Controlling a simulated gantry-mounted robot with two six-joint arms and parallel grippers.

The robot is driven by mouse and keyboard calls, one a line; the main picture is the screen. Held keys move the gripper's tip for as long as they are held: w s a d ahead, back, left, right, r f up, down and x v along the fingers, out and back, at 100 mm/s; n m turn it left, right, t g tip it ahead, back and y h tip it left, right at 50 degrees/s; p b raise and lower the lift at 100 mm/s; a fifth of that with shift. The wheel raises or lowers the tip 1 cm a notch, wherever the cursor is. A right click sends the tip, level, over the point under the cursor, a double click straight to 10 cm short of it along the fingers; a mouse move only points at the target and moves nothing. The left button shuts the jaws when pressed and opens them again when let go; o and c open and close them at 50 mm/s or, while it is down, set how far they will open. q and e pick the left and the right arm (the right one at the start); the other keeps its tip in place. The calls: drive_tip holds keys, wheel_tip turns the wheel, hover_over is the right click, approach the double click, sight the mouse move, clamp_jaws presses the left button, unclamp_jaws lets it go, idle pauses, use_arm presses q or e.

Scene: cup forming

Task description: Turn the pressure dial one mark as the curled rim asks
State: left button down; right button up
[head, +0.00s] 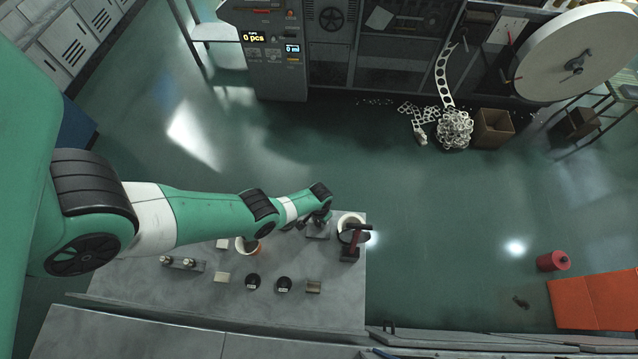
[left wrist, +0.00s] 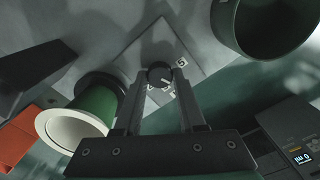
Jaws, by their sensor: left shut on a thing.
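My left gripper (head: 318,226) reaches over the right part of the grey bench. In the left wrist view its two fingers (left wrist: 161,82) are shut on a small dark round dial knob (left wrist: 160,71). The knob sits on a grey square plate (left wrist: 188,50) with marks; one reads 5, and others are partly hidden by the fingers. The plate also shows under the gripper in the head view (head: 318,236). A cup with a pale rolled rim (head: 350,219) stands beside it; in the left wrist view its rim (left wrist: 48,131) faces the camera. The right gripper is not in view.
A dark stand with a red-brown arm (head: 352,245) is close right of the dial. An open round container (head: 247,246) stands left. Dark round pieces (head: 253,282) and small blocks (head: 313,287) lie near the front. The bench (head: 340,300) is bare at front right.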

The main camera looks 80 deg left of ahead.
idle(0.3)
use_arm(q)
drive_tip(key=c, duration=0.5)
unclamp_jaws()
